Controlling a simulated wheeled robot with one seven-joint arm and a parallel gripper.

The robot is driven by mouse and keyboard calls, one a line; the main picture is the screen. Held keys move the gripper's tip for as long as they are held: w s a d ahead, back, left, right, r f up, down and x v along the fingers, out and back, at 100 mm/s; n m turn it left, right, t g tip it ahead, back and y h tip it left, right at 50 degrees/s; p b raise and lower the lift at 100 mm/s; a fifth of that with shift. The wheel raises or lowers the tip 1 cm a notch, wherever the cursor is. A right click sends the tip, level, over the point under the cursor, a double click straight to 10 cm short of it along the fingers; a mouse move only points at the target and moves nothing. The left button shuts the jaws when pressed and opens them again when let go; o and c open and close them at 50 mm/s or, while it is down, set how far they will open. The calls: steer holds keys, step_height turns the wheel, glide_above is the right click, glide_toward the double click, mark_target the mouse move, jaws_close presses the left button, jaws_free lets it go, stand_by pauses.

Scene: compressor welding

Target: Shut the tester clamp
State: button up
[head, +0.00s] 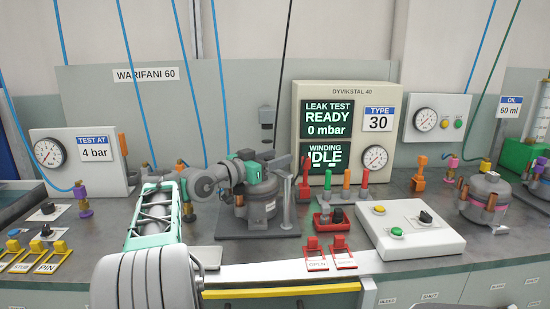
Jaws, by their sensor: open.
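A grey compressor (264,192) stands on a dark fixture plate (232,229) in the middle of the bench, in front of the leak tester (322,105). A light grey upright post (287,205) stands at its right front. My gripper (279,160) is at the top of the compressor, at the end of my arm, which reaches in from the left. It is open, with dark jaws that blend into the parts behind. The tester clamp cannot be told apart clearly from the post, the dark upright part (266,118) and the gripper. Whether gripper and clamp touch is hidden.
The tester screen reads READY, 0 mbar, IDLE. Red, orange and green connectors (346,185) stand to the right, behind a white button box (408,228). Red OPEN and neighbouring tags (330,254) are at the front edge. Another compressor (483,197) stands at far right.

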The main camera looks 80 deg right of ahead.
steer(key=v, duration=0.7)
steer(key=shift+w+a, duration=0.25)
steer(key=shift+a, duration=0.05)
